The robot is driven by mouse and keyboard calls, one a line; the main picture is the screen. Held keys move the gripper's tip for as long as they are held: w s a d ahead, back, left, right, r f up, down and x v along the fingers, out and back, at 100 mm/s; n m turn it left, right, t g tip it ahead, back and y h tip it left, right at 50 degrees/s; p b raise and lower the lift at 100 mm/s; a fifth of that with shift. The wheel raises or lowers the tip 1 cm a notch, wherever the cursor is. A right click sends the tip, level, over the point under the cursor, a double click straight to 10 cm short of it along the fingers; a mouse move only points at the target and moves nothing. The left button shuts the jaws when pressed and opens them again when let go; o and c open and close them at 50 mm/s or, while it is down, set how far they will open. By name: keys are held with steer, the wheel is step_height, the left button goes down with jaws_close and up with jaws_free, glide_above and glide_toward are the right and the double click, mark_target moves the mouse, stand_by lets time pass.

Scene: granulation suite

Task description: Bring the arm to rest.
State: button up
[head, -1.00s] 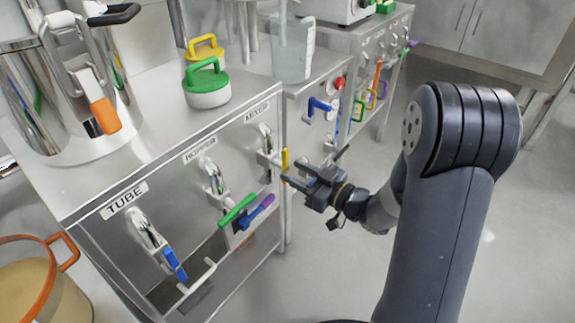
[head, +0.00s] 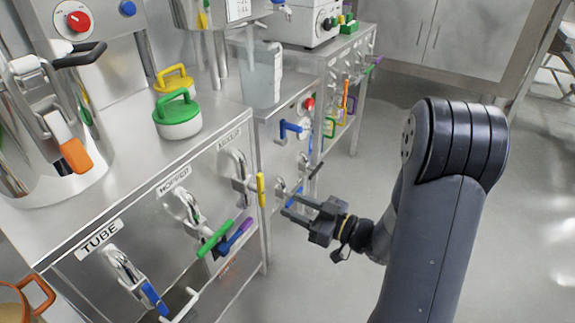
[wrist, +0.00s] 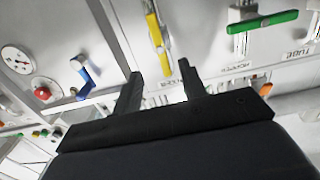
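My gripper (head: 296,206) is out in front of the cabinet, to the right of the yellow-handled latch under the MIXER label. In the wrist view my gripper (wrist: 160,85) has its two dark fingers spread apart, with nothing between them. The yellow handle (head: 261,190) stands upright, apart from the fingers; it also shows beyond them in the wrist view (wrist: 158,45). My arm is bent, with its upper links at the right of the head view.
The steel cabinet (head: 75,285) carries latches with green (head: 214,239), purple (head: 243,227) and blue (head: 154,299) handles. A blue lever (head: 291,127) and red knob (head: 308,104) are on the panel behind. Open floor (head: 400,85) lies beyond my arm.

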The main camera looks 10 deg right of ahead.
mark_target(263, 192)
steer(key=b+x, duration=0.2)
steer(key=x, duration=0.8)
steer(key=shift+b, duration=0.35)
steer(key=shift+w+a+r, duration=0.1)
steer(key=shift+w+a, duration=0.15)
